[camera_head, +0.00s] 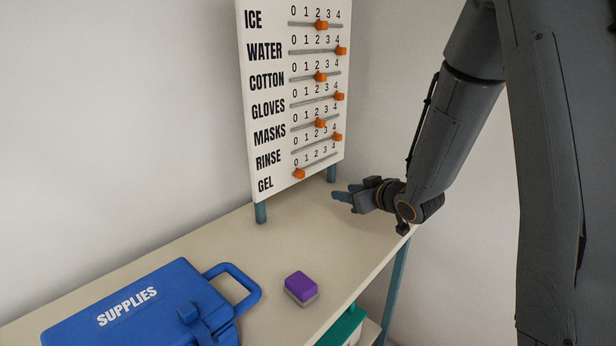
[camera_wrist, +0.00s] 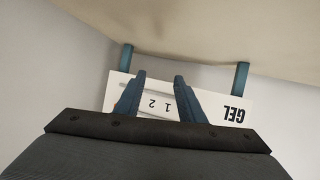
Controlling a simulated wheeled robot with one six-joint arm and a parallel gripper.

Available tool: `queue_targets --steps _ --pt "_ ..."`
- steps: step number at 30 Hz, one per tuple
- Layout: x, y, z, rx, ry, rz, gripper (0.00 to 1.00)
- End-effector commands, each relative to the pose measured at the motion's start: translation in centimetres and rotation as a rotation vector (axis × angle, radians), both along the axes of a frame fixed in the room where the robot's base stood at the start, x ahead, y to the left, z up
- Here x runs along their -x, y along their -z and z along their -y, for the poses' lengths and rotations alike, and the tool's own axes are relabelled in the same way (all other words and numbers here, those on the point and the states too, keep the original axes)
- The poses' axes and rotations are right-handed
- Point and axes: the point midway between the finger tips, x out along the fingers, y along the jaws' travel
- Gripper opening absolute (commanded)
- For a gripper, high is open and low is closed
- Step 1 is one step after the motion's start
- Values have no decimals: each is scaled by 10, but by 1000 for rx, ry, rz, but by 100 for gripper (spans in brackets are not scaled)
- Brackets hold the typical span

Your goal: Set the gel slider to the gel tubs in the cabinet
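The white slider board (camera_head: 252,100) stands on blue legs at the back of the table. Its bottom row is GEL; the orange gel knob (camera_head: 300,174) sits at the left end of its track, by 0. My gripper (camera_head: 345,193) is low at the board's right, with its blue fingers pointing left. In the wrist view the board (camera_wrist: 215,104) appears upside down, with the GEL label and the numbers 1 and 2 visible. There my gripper (camera_wrist: 160,77) is open, with a clear gap between the fingers. The gel knob is not visible there. No gel tubs or cabinet interior show.
Other orange knobs sit on the rows above. A blue SUPPLIES case (camera_head: 140,310) lies at the table's front left, and a purple and grey block (camera_head: 301,288) lies to its right. A green-topped item (camera_head: 344,326) shows below the table edge. The table between block and board is clear.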

Motion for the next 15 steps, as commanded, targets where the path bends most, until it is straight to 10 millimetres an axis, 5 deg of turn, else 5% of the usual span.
queue_targets --steps 6,15 --pt "-8 -16 -36 -185 -209 193 36" --pt "-2 -30 -55 -304 -326 285 36"
